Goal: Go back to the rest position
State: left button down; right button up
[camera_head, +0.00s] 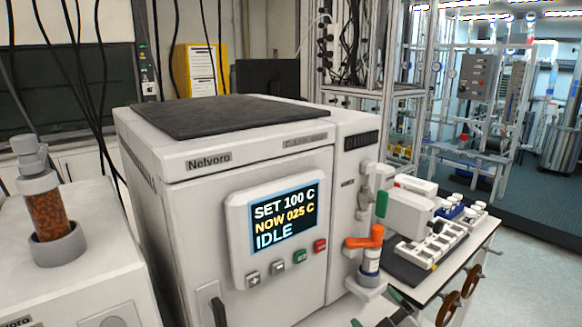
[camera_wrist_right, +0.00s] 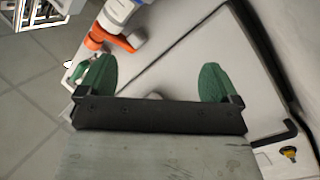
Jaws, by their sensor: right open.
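My right gripper (camera_head: 378,310) shows at the bottom edge of the head view, low in front of the white Nelvora machine (camera_head: 190,240). In the right wrist view its two green fingers (camera_wrist_right: 154,78) stand wide apart with nothing between them. An orange-handled valve (camera_head: 364,240) on the machine's right side is above the gripper in the head view. The orange handle (camera_wrist_right: 108,35) also shows beyond the fingers in the wrist view, apart from them. The machine's screen (camera_head: 284,217) reads SET 100 C, NOW 025 C, IDLE. My left gripper is out of view.
A white bench (camera_head: 470,255) with a dark mat and white blocks stands to the right. Another white unit (camera_head: 85,255) with a brown-filled column (camera_head: 46,210) is at the left. A black handle (camera_head: 219,310) sits on the machine's front. Pipe racks stand behind.

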jog(key=s+d+f+m+g+h, duration=0.1)
jog(key=s+f+m+g+h, duration=0.3)
jog(key=s, duration=0.6)
jog(key=s+d+f+m+g+y, duration=0.15)
jog(key=s+f+g, duration=0.35)
jog(key=s, duration=0.6)
jog(key=s+d+f+m+g+h, duration=0.1)
jog(key=s+f+m+g+h, duration=0.3)
jog(key=s, duration=0.6)
notch_tip(320, 180, down, 26)
jog(key=g+y, duration=0.2)
jog(key=s+d+f+g, duration=0.1)
jog(key=s+d+f, duration=0.1)
jog(key=s+f, duration=1.5)
jog(key=shift+d+n+h, duration=0.15)
jog(key=shift+n+h, duration=0.2)
